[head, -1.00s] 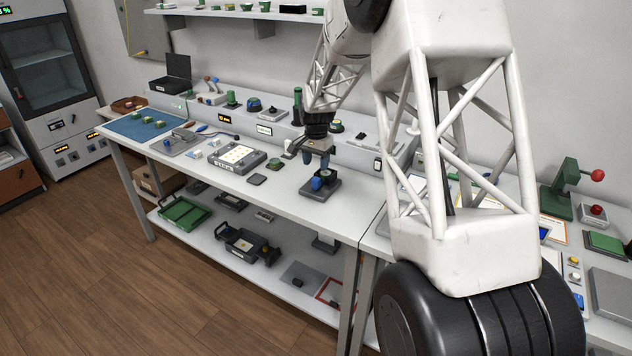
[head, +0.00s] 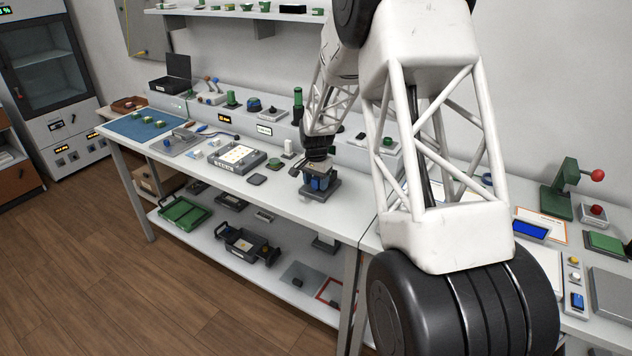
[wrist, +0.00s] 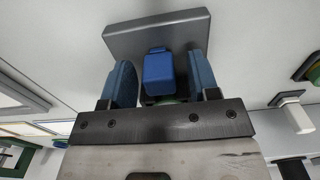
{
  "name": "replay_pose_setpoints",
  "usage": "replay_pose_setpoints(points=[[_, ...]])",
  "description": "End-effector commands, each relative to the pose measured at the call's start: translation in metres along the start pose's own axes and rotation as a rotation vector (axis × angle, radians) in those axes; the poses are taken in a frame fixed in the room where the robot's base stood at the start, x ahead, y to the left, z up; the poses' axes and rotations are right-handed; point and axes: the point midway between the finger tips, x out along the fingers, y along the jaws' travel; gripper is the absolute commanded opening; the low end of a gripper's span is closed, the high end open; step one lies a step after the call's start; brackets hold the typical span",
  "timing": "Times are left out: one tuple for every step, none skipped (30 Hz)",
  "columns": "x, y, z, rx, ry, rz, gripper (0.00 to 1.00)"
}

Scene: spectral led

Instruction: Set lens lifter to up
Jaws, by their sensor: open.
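The device I take to be the lens lifter stands near the front edge of the white bench, with a dark grey base plate (head: 330,194). The base also shows in the wrist view (wrist: 165,32). A blue block-like handle (wrist: 158,76) sits on it, with a bit of green below. My gripper (head: 318,183) is down over the device and hides most of it in the head view. In the wrist view, my gripper (wrist: 160,64) is open, with one blue finger on each side of the blue handle. Gaps show on both sides.
A white block (wrist: 294,114) stands to the right in the wrist view. A raised ledge with several small devices runs behind.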

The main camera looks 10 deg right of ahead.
Motion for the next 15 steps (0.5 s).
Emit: replay_pose_setpoints(points=[[0.0004,0.0,0.0,0.0,0.0,0.0,0.55],[0.0004,0.0,0.0,0.0,0.0,0.0,0.55],[0.0004,0.0,0.0,0.0,0.0,0.0,0.55],[0.0003,0.0,0.0,0.0,0.0,0.0,0.55],[0.0003,0.0,0.0,0.0,0.0,0.0,0.55],[0.0002,0.0,0.0001,0.0,0.0,0.0,0.55],[0.0002,0.0,0.0,0.0,0.0,0.0,0.55],[0.0003,0.0001,0.0001,0.0,0.0,0.0,0.52],[0.0002,0.0001,0.0001,0.0,0.0,0.0,0.46],[0.0002,0.0001,0.0001,0.0,0.0,0.0,0.42],[0.0002,0.0001,0.0001,0.0,0.0,0.0,0.37],[0.0002,0.0001,0.0001,0.0,0.0,0.0,0.31],[0.0002,0.0001,0.0001,0.0,0.0,0.0,0.26],[0.0001,0.0,0.0001,0.0,0.0,0.0,0.22],[0.0001,0.0,0.0001,0.0,0.0,0.0,0.15]])
